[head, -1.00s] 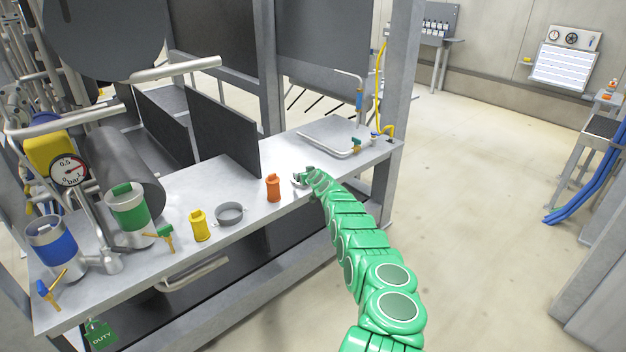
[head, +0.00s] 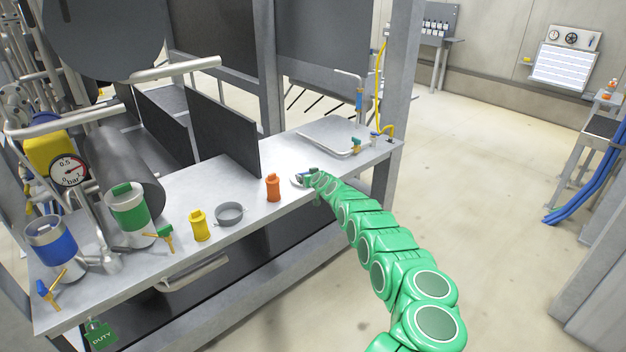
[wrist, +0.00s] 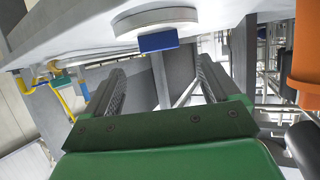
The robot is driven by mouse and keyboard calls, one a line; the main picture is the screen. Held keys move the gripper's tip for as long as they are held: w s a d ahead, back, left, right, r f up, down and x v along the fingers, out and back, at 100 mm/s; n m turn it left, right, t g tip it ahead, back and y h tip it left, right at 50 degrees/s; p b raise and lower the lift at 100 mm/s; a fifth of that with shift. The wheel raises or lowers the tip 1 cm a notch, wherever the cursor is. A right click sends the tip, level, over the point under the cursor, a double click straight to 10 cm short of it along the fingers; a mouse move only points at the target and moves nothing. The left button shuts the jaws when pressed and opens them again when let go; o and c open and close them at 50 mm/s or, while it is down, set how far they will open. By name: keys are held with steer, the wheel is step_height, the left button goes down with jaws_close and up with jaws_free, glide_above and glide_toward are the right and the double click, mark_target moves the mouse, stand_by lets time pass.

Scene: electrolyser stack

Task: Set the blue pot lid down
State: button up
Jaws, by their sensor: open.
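The blue pot lid (wrist: 157,41) is a pale round disc with a blue block handle. It rests on the bench top, seen inverted at the top of the wrist view. In the head view the lid (head: 297,182) shows only as a pale rim near the bench's front edge, right of the orange valve-like piece, partly hidden by my gripper (head: 309,173). In the wrist view my gripper (wrist: 159,70) is open. Its two fingers are spread wide, with nothing between them, and the handle lies beyond their tips, apart from them. The blue pot (head: 52,247) stands at the bench's left end.
On the bench (head: 262,215) stand the orange piece (head: 273,188), a grey ring dish (head: 229,214), a yellow piece (head: 199,226) and a green pot (head: 128,212). A dark upright plate (head: 222,131) stands behind. A tray (head: 330,132) lies right.

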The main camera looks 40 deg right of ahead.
steer(key=shift+v, duration=1.9)
steer(key=shift+o, duration=0.4)
steer(key=shift+s+a+r, duration=0.2)
steer(key=shift+s, duration=0.35)
